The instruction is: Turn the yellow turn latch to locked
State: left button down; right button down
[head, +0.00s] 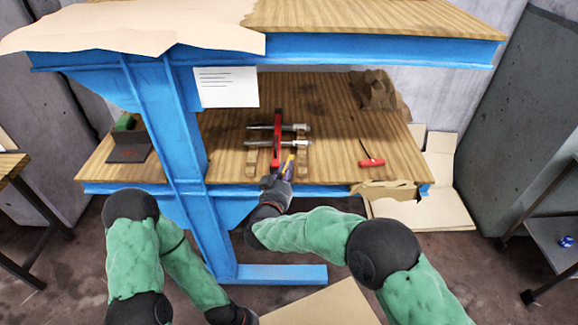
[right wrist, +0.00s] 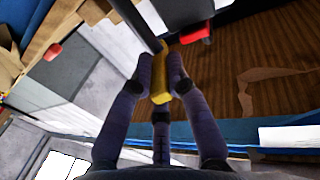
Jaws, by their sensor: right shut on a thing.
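The yellow turn latch (head: 290,163) sits at the near end of a red bar (head: 277,138) on the wooden shelf, with metal rods beside it. In the right wrist view the yellow latch (right wrist: 161,80) stands between my fingers, which press on it from both sides. My right gripper (head: 282,177) is shut on the latch at the shelf's front edge and hides part of it. The latch's exact angle is hard to read. My left gripper (head: 234,315) is low at the bottom edge, partly cut off, and its fingers are not clear.
The blue frame has a post (head: 178,140) left of the latch and an upper shelf (head: 380,50) overhead. A red-handled thing (head: 371,162) lies right on the wooden shelf (head: 335,130). Crumpled brown paper (head: 377,90) is behind. A dark device (head: 130,145) stands at left.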

aim_at(278, 167)
jog(key=shift+w+a+r+m+g+h+p, duration=0.1)
jog(key=shift+w+a+m+g+h+p, duration=0.25)
jog(key=shift+m+g+h, duration=1)
jog(key=shift+w+a+m+g+h+p, duration=0.15)
jog(key=shift+a+m+g+h+p, duration=0.35)
jog(key=shift+m+h, duration=0.95)
jog(key=shift+w+a+r+m+g+h+p, duration=0.1)
jog(key=shift+w+a+m+g+h+p, duration=0.3)
jog(key=shift+m+g+h, duration=1.05)
jog(key=shift+d+n+h, duration=0.1)
jog(key=shift+n+h, duration=0.25)
jog(key=shift+h, duration=0.3)
jog(key=c, duration=1.2)
grip_release()
jog(key=shift+c, duration=0.2)
jog(key=shift+s, duration=0.1)
jog(key=shift+f, duration=0.1)
jog(key=shift+s+a, duration=0.15)
jog(key=shift+a, duration=0.05)
jog(key=v, duration=0.7)
